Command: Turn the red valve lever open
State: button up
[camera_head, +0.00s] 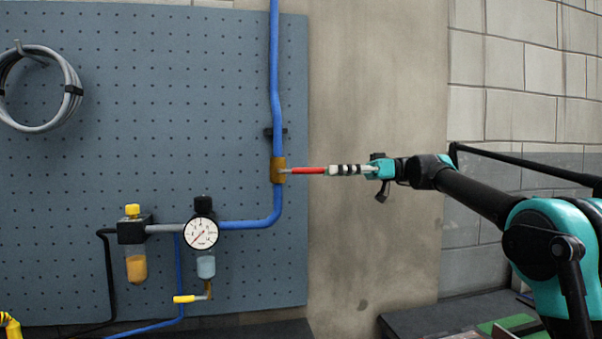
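The red valve lever (307,170) sticks out horizontally to the right from the brass valve body (278,170). The valve sits on a vertical run of blue pipe (274,70) near the right edge of the pegboard. My gripper (332,170) comes in from the right, level with the lever, and its fingertips are at the lever's right end. The fingers hide that end. I cannot tell whether they are closed on the lever or only around or beside it.
A pressure gauge (202,233), a filter unit (135,240) and a yellow-handled tap (186,299) are at lower left. A coiled grey hose (42,90) hangs at upper left on the pegboard (150,110). The concrete wall (375,70) around my gripper is bare.

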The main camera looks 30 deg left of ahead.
aim_at(295, 171)
jog(key=x, duration=1)
jog(key=shift+d, duration=0.1)
grip_shut()
